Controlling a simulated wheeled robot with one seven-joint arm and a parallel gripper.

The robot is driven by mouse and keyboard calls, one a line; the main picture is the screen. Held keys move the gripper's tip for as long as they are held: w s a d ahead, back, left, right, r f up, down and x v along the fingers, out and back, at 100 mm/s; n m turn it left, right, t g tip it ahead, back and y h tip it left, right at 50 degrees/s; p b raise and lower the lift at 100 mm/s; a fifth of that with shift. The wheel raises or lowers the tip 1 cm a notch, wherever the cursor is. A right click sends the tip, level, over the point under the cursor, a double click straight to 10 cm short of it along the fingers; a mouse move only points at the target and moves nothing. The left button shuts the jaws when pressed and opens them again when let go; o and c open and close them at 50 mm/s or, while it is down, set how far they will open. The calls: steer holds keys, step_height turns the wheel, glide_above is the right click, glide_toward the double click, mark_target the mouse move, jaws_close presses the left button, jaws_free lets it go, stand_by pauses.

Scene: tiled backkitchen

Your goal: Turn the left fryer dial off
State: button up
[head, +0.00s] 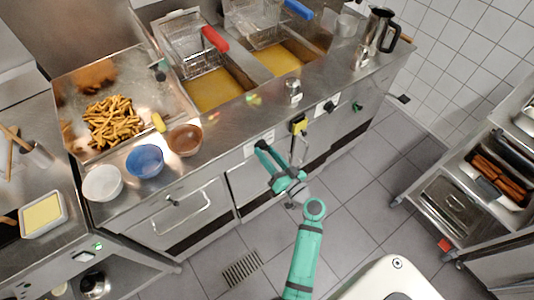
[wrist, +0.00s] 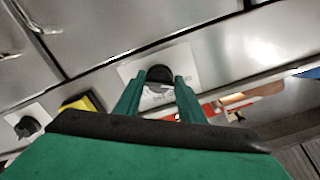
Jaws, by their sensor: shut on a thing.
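The left fryer dial (wrist: 160,74) is a round black knob on a white label plate on the fryer front. In the wrist view it sits between the two green fingers of my gripper (wrist: 157,86), which is shut on it. In the head view my gripper (head: 262,147) is at the left part of the fryer front and hides this dial. The dial's pointer mark cannot be read. The right fryer dial (head: 330,107) is black and stands apart from my gripper; a dark knob (wrist: 28,126) also shows at the left of the wrist view.
A yellow and black piece (head: 299,124) is on the front between the dials. Above are two oil vats, with a red-handled basket (head: 187,47) and a blue-handled basket (head: 250,20). Bowls and a tray of fries are at left. A rack (head: 480,190) stands at right across open floor.

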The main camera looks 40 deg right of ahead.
steer(key=o, duration=1)
steer(key=shift+o, duration=0.2)
steer(key=s, duration=1.1)
